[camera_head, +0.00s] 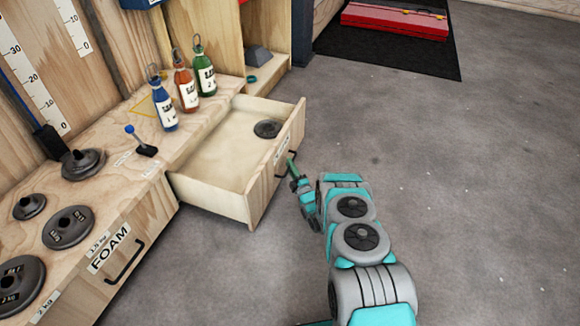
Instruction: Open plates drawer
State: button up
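The open drawer (208,180) is pulled well out of the wooden cabinet, with a dark round weight plate (268,129) lying inside near its front panel. A dark handle (284,163) is on the drawer's outer front. My gripper (292,170) is at this handle, at the end of my teal and grey arm. The fingers are small and partly hidden, so I cannot tell whether they are closed on the handle. A second, closed drawer labelled FOAM (109,249) is at the lower left with its own dark handle (125,263).
Three bottles, blue (163,105), orange (186,88) and green (204,75), stand on the cabinet top (112,178). Several weight plates (68,227) lie there too. A red case (395,20) rests on a black mat (385,50). The grey floor at right is clear.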

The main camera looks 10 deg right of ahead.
jog(key=o, duration=0.3)
jog(key=shift+a, duration=0.1)
jog(key=shift+p+v, duration=0.5)
jog(key=shift+v, duration=3.4)
